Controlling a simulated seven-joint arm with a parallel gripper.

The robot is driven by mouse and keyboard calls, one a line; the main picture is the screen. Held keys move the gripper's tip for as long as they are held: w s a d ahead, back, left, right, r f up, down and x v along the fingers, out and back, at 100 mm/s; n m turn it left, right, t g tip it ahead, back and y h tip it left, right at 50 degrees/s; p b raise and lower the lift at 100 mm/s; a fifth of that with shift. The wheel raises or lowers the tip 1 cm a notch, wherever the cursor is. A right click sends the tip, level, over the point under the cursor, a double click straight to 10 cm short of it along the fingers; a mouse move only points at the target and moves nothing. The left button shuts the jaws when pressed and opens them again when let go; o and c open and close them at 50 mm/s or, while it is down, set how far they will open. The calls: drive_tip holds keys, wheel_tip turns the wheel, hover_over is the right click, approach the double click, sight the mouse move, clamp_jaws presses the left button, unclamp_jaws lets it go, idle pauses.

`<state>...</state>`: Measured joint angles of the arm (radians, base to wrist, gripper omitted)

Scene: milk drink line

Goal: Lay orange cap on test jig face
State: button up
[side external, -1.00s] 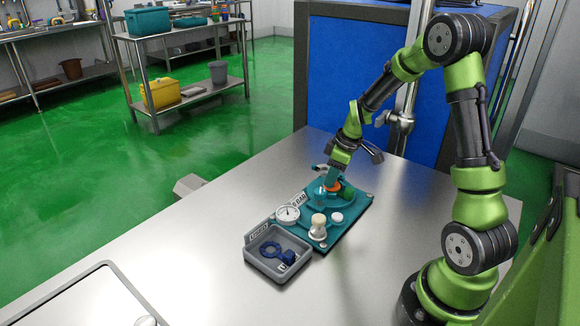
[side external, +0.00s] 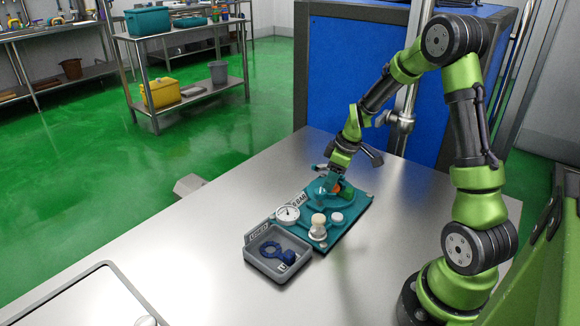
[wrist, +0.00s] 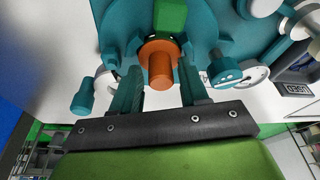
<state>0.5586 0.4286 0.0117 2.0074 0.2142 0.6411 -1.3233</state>
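The orange cap (wrist: 159,64) has a wide rim and a narrower stem pointing towards my wrist. It sits against the teal test jig (wrist: 215,35), beside a green block (wrist: 171,17). My gripper (wrist: 158,84) is open, with one teal finger on either side of the cap's stem and a visible gap on both sides. In the side view, my gripper (side external: 332,186) is low over the far part of the jig (side external: 352,207), and only a little of the cap (side external: 338,187) shows. Whether the cap lies fully flat on the jig face is hidden.
A dial gauge (side external: 287,213), a cream knob (side external: 318,226) and a white knob (side external: 337,217) stand on the jig's near part. A grey tray (side external: 262,266) with a blue ring-shaped part (side external: 272,251) adjoins it. The steel table (side external: 190,262) is clear to the left.

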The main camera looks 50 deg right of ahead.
drive_tip(key=shift+o, duration=0.4)
drive_tip(key=shift+s+a, duration=0.1)
drive_tip(key=shift+a, duration=0.05)
drive_tip(key=v, duration=1.7)
drive_tip(key=shift+d, duration=0.2)
drive_tip(key=s+a+r+m+t, duration=0.1)
drive_tip(key=s+a+m, duration=0.1)
drive_tip(key=a, duration=0.5)
drive_tip(key=s+a+r+m+t, duration=0.1)
drive_tip(key=s+a+m, duration=0.2)
drive_tip(key=a, duration=0.5)
drive_tip(key=s+a+r+m+t+y, duration=0.1)
drive_tip(key=s+a+m+t, duration=0.1)
drive_tip(key=s+a, duration=0.2)
drive_tip(key=a, duration=0.3)
drive_tip(key=shift+a+r, duration=0.25)
drive_tip(key=shift+a, duration=0.1)
